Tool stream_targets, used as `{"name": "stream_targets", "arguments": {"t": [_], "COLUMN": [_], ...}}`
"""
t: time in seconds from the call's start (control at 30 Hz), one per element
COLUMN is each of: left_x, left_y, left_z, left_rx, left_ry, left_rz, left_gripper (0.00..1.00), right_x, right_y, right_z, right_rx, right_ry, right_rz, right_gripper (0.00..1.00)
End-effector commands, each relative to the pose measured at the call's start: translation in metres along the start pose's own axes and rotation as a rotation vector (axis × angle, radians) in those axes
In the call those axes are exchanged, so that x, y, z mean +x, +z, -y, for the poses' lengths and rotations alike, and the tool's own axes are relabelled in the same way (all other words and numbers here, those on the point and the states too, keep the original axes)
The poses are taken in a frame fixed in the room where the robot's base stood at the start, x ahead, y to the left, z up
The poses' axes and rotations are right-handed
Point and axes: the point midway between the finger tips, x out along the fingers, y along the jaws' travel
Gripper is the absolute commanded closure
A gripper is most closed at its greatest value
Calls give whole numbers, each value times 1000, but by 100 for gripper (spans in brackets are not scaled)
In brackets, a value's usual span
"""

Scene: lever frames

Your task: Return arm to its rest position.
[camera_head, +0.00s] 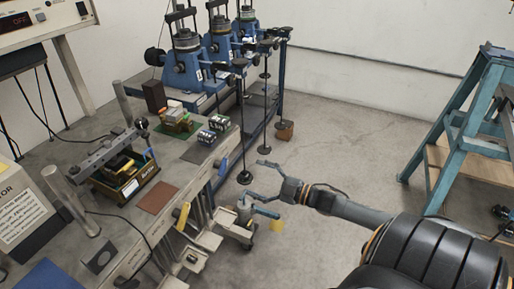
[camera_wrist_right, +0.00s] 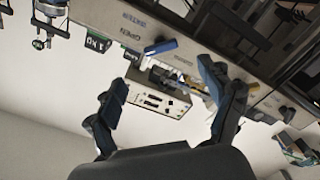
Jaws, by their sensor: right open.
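My right gripper (camera_head: 254,181) reaches in from the right in the head view, its fingers spread and empty beside the front edge of the workbench (camera_head: 185,165). Levers on that front side have a yellow handle (camera_head: 182,216), a blue handle (camera_head: 265,211) just below the gripper, and another blue piece (camera_head: 222,168) further back. In the right wrist view, the open fingers (camera_wrist_right: 164,80) have no object between them. A blue handle (camera_wrist_right: 161,47) on the bench front lies beyond them. My left gripper is not in view.
Blue machines (camera_head: 185,62) stand on a bench at the back. A teal ladder-like frame (camera_head: 465,130) stands at the right. The bench holds a black and gold device (camera_head: 125,180) and a brown mat (camera_head: 157,197). Open floor (camera_head: 340,130) lies between bench and frame.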

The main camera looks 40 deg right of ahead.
Motion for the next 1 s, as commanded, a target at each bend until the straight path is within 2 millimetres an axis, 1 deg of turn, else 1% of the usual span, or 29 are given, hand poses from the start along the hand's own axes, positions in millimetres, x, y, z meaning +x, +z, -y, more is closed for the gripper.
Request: {"name": "stream_targets", "arguments": {"t": [0.27,0.33,0.37,0.47,0.57,0.6,0.67,0.7,0.73,0.77,0.8,0.87,0.9,0.97,1.0], "left_x": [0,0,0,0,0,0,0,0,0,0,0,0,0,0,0], "left_y": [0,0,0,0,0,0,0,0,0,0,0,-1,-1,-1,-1], "left_z": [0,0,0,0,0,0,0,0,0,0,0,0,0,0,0], "left_rx": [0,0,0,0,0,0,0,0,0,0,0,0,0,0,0], "left_ry": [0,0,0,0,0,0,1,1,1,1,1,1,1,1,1], "left_rz": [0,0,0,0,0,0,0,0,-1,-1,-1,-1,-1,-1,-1], "left_gripper": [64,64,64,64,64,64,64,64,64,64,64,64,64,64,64], "right_x": [0,-1,-2,-12,-31,-42,-60,-72,-82,-92,-106,-126,-141,-162,-177], "right_y": [0,4,9,38,85,104,131,147,157,166,176,188,193,197,198], "right_z": [0,3,5,25,64,85,119,142,161,180,206,245,272,313,341], "right_rx": [0,6,12,56,131,167,221,256,282,308,342,392,424,471,501], "right_ry": [0,1,3,13,22,22,18,11,4,-4,-16,-39,-57,-88,-111], "right_rz": [1,12,25,114,265,334,442,510,560,610,674,768,830,919,977], "right_gripper": [19,19,19,19,19,19,19,19,19,19,19,19,19,19,19]}}
